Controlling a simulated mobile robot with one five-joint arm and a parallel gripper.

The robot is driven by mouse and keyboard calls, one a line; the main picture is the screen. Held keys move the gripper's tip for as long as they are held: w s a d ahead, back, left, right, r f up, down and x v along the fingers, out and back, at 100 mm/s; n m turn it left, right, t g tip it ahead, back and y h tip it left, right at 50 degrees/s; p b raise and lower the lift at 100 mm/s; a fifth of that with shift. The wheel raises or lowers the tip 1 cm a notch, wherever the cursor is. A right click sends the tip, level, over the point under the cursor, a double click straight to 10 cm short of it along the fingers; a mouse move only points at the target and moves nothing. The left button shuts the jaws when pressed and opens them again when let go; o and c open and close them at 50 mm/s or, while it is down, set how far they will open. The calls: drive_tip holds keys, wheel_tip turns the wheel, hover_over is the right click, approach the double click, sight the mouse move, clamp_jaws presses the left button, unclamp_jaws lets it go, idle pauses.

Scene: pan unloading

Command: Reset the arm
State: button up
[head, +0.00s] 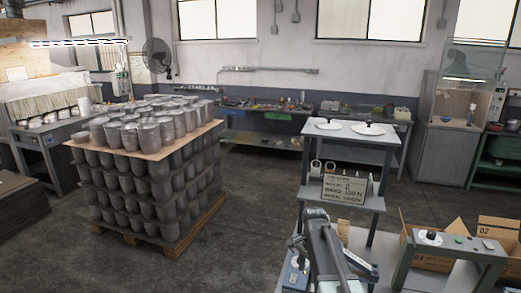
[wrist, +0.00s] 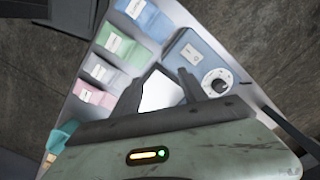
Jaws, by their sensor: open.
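My gripper (wrist: 160,86) shows in the wrist view with its two dark fingers apart. It is open, and I see nothing held. A white flat patch (wrist: 161,93) shows between and beyond the fingers; I cannot tell whether they touch it. In the head view my arm (head: 328,252) is at the bottom, right of centre, and its gripper end cannot be made out clearly. Many grey metal pans (head: 150,132) stand stacked in layers on a wooden pallet (head: 165,243) at the left, well apart from my arm.
A tiered stand (head: 352,138) with two white discs is ahead. Cardboard boxes (head: 497,232) and a grey bench (head: 455,247) are at the right. In the wrist view, a blue box with a dial (wrist: 205,68) and coloured packets (wrist: 118,47) lie below the gripper. Open floor lies between pallet and stand.

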drive_tip(key=shift+n, duration=0.8)
drive_tip(key=s+f+b, duration=0.7)
drive_tip(key=shift+a+f+b, duration=0.15)
drive_tip(key=shift+f+b, duration=0.1)
drive_tip(key=shift+b, duration=0.05)
drive_tip(key=s+n, duration=0.1)
drive_tip(key=s+f+n+b, duration=0.2)
drive_tip(key=s, duration=0.1)
drive_tip(key=shift+s, duration=0.1)
drive_tip(key=s+n, duration=0.3)
drive_tip(key=shift+s+n, duration=0.25)
drive_tip(key=shift+n, duration=0.15)
drive_tip(key=shift+s+n, duration=0.15)
drive_tip(key=shift+n, duration=1.35)
